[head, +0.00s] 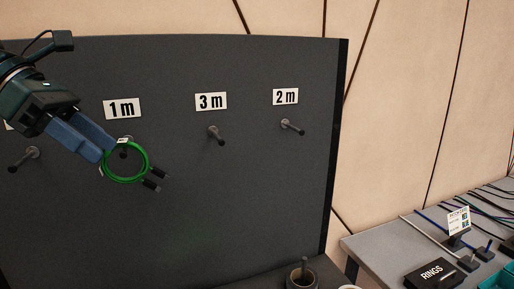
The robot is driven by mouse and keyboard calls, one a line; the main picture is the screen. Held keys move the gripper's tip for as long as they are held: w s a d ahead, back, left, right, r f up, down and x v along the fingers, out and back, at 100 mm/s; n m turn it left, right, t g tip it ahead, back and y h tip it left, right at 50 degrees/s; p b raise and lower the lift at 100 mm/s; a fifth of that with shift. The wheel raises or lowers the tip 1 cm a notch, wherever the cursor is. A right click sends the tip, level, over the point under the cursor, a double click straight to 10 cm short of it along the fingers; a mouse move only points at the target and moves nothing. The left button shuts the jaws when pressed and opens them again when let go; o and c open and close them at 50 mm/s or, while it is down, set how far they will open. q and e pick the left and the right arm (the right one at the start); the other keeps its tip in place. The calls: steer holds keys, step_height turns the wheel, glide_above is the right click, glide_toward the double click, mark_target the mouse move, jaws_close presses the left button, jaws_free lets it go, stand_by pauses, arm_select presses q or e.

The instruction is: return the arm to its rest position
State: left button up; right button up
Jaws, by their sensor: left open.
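My left gripper (106,146) comes in from the upper left in the head view, with its blue fingers open beside a coiled green cable (147,163). The cable hangs at the peg under the "1 m" label (122,108), with its dark plugs dangling at the lower right. The fingertips overlap the coil's left edge in the picture; I cannot tell whether they touch it. My right gripper is out of view.
The dark panel (250,190) has bare pegs under the "3 m" (211,101) and "2 m" (286,97) labels, and another peg (28,158) at left. A grey table (378,252) at right holds a black "RINGS" box (433,273) and several cables. A cup (301,276) stands at the bottom.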

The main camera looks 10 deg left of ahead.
arm_select(q)
steer(key=w+d+f+n+g+h, duration=0.2)
steer(key=d+f+h, duration=0.25)
steer(key=d, duration=0.25)
steer(key=w+d+f+n+g+h, duration=0.1)
steer(key=w+d+f+h, duration=0.3)
steer(key=d, duration=0.3)
steer(key=w+d+f+n+t, duration=0.1)
steer(key=w+f+n+t, duration=0.1)
steer(key=f+n+t, duration=0.7)
steer(key=w+f+n+t, duration=0.1)
steer(key=f+n+t, duration=0.4)
steer(key=n, duration=0.8)
step_height(320, 180, down, 10)
steer(key=s+a+n+t+y, duration=0.1)
steer(key=n+t+y, duration=0.4)
steer(key=n+y, duration=0.45)
steer(key=s+f+n+g+y, duration=0.2)
steer(key=s+f+n+g, duration=0.2)
steer(key=s+f, duration=0.4)
steer(key=s+f+n+g+y, duration=0.2)
steer(key=s+f+n+g, duration=0.2)
steer(key=f, duration=1)
steer(key=s+n, duration=0.3)
steer(key=s, duration=0.2)
steer(key=shift+d+f+g, duration=0.2)
steer(key=shift+d+g, duration=0.15)
steer(key=shift+g, duration=0.05)
